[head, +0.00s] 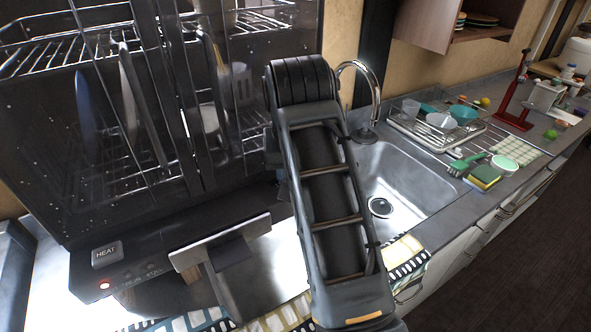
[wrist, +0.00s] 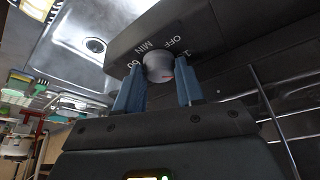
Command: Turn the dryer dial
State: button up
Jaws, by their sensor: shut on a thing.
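The dryer (head: 100,130) is a dark cabinet with a clear front at the left of the head view, with utensils and plates on wire racks inside. Its dial (wrist: 158,67) is a round grey knob with a small red mark, on the dark panel in the wrist view, with "OFF" and "MIN" lettering around it. My gripper (wrist: 157,92) has its two blue fingers on either side of the dial and is shut on it. In the head view my arm hides the dial and the gripper.
A steel sink (head: 400,185) with a tap (head: 373,85) lies right of my arm. A dish rack (head: 440,125), a sponge (head: 485,176) and a green brush (head: 465,163) are beyond it.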

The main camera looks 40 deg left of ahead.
jog(key=shift+m+t+h, duration=0.3)
jog(key=shift+m+h, duration=0.1)
jog(key=shift+m, duration=0.7)
jog(key=o, duration=0.7)
jog(key=shift+r, duration=0.15)
jog(key=shift+b+v, duration=0.65)
jog(key=shift+v, duration=3.15)
jog(key=shift+o, duration=0.5)
